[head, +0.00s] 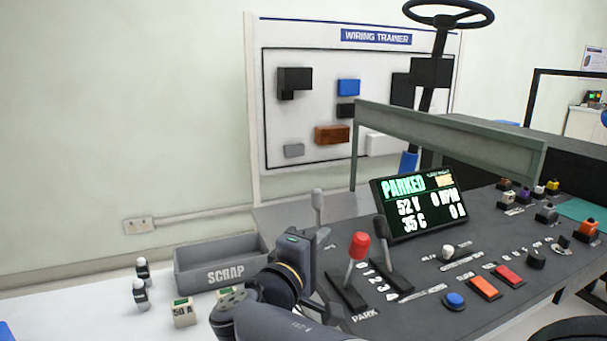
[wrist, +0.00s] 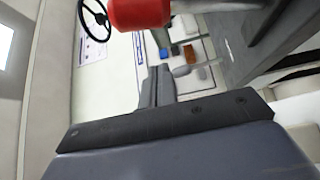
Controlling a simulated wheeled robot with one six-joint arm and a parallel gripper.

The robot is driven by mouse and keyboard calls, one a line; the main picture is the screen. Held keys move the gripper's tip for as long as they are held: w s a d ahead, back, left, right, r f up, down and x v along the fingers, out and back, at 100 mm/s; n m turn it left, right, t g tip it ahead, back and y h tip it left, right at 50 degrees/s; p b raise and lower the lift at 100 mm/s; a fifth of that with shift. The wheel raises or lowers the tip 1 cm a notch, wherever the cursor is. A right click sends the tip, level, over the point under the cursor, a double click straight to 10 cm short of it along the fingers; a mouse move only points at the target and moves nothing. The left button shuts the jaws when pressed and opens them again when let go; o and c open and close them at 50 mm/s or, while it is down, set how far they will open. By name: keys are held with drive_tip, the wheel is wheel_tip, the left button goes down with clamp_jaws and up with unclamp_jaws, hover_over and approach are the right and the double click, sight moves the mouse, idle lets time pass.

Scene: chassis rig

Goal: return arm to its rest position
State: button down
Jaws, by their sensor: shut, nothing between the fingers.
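A black lever (head: 381,229) and the PARKED display (head: 424,206) are to the right. A green-grey rail (head: 450,138) crosses behind.

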drive_tip(key=shift+w+f+n+g+y+p, duration=0.15)
drive_tip(key=shift+w+n+g+p, duration=0.25)
drive_tip(key=shift+w+p, duration=0.9)
drive_tip(key=shift+w+f+n+g+y+p, duration=0.2)
drive_tip(key=shift+w+n+g+p, duration=0.35)
drive_tip(key=shift+p, duration=1.3)
drive_tip(key=shift+w+f+n+g+y+p, duration=0.15)
drive_tip(key=shift+w+n+p, duration=0.1)
drive_tip(key=shift+w+p, duration=1.1)
drive_tip(key=shift+s, duration=0.35)
